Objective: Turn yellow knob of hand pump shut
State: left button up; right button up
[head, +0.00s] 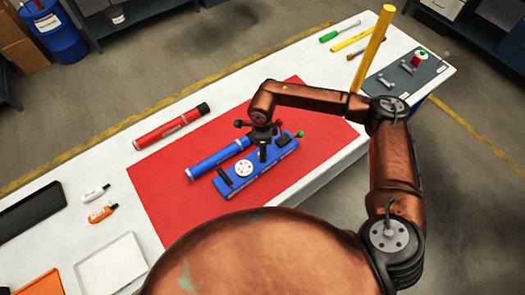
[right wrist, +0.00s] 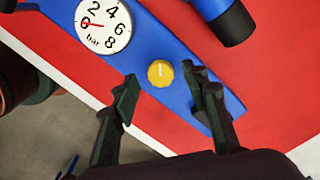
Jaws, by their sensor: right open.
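The hand pump (head: 230,187) is a long blue body lying on the red mat, with a white dial gauge (head: 243,168) on top. In the right wrist view the round yellow knob (right wrist: 160,73) sits on the blue pump body (right wrist: 192,112), beside the gauge (right wrist: 102,25), whose red needle points left near 0. A pale mark shows on the knob. My right gripper (right wrist: 166,84) is open, its two dark fingers on either side of the knob with gaps visible. In the head view my right gripper (head: 263,146) is over the pump and hides the knob. My left gripper is not in view.
A blue tube (head: 215,160) lies close beside the pump. A yellow post (head: 372,48) stands at the right.

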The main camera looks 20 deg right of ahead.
notch_tip(320, 180, up, 11)
dwell(0.3)
jog(key=shift+f, duration=0.1)
dwell(0.4)
